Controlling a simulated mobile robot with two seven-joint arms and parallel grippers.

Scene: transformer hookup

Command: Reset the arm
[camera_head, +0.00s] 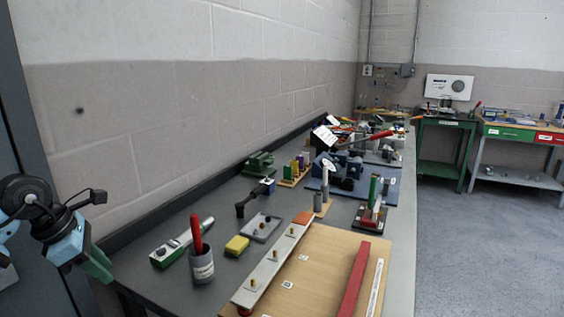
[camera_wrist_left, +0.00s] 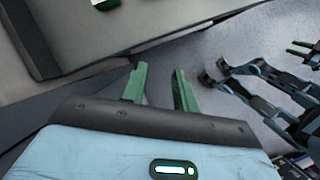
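My left gripper (camera_head: 98,265) hangs at the left edge of the head view, beside the near left corner of the grey workbench (camera_head: 140,283). In the left wrist view its two green fingers (camera_wrist_left: 159,88) stand apart with nothing between them. Only floor and bench edge show behind them. Parts of my other arm (camera_wrist_left: 265,90) show at the right of the left wrist view. Small green tips (camera_wrist_left: 303,51) there look like my right gripper, but they are too small to tell their state. The right gripper does not show in the head view.
The bench holds a cup with a red-handled tool (camera_head: 202,266), a green-and-white device (camera_head: 182,244), a yellow block (camera_head: 237,246), a grey plate (camera_head: 262,228) and a wooden board (camera_head: 318,265) with a red bar (camera_head: 354,280). Green tables stand farther back. Floor at right is clear.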

